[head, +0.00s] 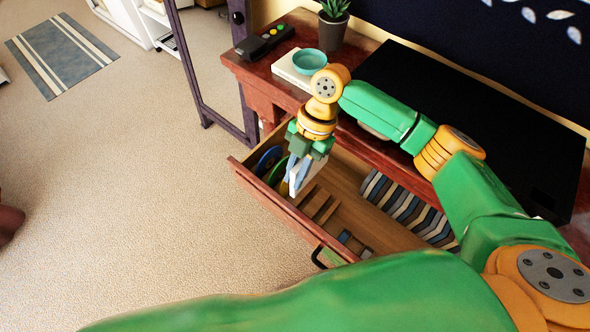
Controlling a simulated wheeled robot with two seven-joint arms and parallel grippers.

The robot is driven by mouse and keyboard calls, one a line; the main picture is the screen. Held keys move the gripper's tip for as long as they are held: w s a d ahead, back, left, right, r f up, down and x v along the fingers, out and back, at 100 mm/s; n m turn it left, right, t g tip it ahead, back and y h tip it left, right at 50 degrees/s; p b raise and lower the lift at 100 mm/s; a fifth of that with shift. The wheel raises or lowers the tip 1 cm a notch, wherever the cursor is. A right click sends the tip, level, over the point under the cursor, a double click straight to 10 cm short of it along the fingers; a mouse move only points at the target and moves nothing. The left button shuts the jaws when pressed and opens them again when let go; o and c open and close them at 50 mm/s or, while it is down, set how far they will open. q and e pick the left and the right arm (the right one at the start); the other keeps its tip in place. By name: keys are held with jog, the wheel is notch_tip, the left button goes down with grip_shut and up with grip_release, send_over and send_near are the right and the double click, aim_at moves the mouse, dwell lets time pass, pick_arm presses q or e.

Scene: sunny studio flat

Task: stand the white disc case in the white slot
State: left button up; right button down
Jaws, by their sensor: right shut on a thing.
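My right gripper (300,168) points down into the open wooden drawer (240,174). It is shut on the white disc case (312,178), a thin pale case that stands about upright between the fingers. The case's lower edge is near the wooden dividers (322,206) in the drawer; I cannot tell whether it touches them. I cannot make out which slot is the white one. My left gripper is not in view.
Blue and green discs (268,160) stand at the drawer's left end. Small coloured pieces (345,238) lie near the front. A teal bowl (309,61) and potted plant (333,28) stand above.

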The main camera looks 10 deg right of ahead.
aim_at(293, 192)
notch_tip(293, 192, down, 3)
jog(key=shift+d+f+b, duration=0.1)
jog(key=shift+b, duration=0.75)
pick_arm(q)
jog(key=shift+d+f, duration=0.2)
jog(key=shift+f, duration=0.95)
pick_arm(e)
jog(key=shift+d, duration=0.1)
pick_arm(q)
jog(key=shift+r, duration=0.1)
pick_arm(e)
jog(key=shift+s, duration=0.1)
jog(key=shift+p, duration=0.35)
pick_arm(q)
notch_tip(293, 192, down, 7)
jog(key=b, duration=0.7)
pick_arm(e)
notch_tip(293, 192, down, 10)
pick_arm(q)
jog(key=shift+b, duration=0.3)
pick_arm(e)
jog(key=shift+f, duration=0.15)
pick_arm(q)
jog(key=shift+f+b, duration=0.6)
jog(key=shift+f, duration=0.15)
pick_arm(e)
jog(key=shift+f, duration=0.85)
